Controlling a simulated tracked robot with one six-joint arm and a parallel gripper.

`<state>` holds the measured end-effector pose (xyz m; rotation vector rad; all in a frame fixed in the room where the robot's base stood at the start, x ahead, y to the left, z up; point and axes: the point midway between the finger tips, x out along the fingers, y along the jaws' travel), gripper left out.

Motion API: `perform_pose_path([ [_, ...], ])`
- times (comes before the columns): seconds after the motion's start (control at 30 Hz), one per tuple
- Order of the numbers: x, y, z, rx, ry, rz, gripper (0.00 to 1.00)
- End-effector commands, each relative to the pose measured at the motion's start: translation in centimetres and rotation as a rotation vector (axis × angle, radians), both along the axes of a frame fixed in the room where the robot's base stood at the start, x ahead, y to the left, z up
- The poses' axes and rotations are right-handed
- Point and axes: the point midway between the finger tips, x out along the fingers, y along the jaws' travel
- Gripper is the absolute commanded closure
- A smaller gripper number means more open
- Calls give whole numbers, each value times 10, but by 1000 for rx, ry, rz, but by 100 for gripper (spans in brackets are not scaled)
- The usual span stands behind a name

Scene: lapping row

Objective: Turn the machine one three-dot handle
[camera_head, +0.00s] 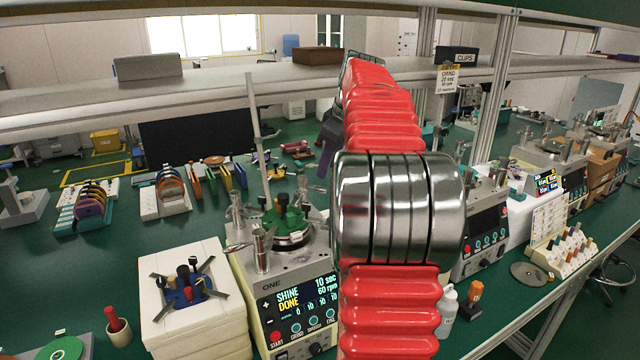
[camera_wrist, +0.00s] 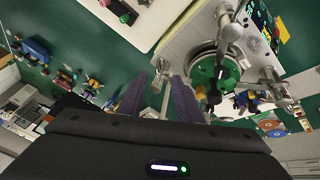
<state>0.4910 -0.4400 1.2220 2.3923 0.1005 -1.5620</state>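Machine ONE (camera_head: 290,268) is a pale unit whose screen reads SHINE, DONE, 10 sec and 60 rpm. A green fixture with dark knobs (camera_head: 288,222) sits on its round plate; the fixture also shows in the wrist view (camera_wrist: 213,72). Metal posts with lever handles stand around it, one at the front (camera_head: 262,250) and others in the wrist view (camera_wrist: 228,28). I cannot make out any dots on them. My gripper (camera_wrist: 158,78) has two purple fingers spread apart beside the machine. A slim metal handle part (camera_wrist: 161,68) shows between them; contact is unclear.
A white block stand (camera_head: 190,310) with a blue fixture and dark knobs is left of the machine. Racks of coloured discs (camera_head: 88,205) stand behind. My red arm hides the middle.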

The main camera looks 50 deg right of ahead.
Motion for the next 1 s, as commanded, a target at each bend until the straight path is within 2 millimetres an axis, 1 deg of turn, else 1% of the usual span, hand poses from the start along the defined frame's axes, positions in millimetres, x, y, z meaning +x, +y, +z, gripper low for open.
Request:
perform_pose_path([
  [0.03, 3, 0, -9, 3, 3, 1, 68],
  [0.2, 15, -3, -32, 2, 2, 1, 68],
  [0.3, 20, -4, -46, 2, 3, 1, 68],
  [0.43, 27, -6, -59, 2, 1, 0, 68],
  [0.6, 30, -7, -67, 0, 0, -1, 68],
  [0.87, 31, -7, -68, 0, 0, -1, 68],
  [1.0, 30, -7, -68, 0, 0, -1, 77],
])
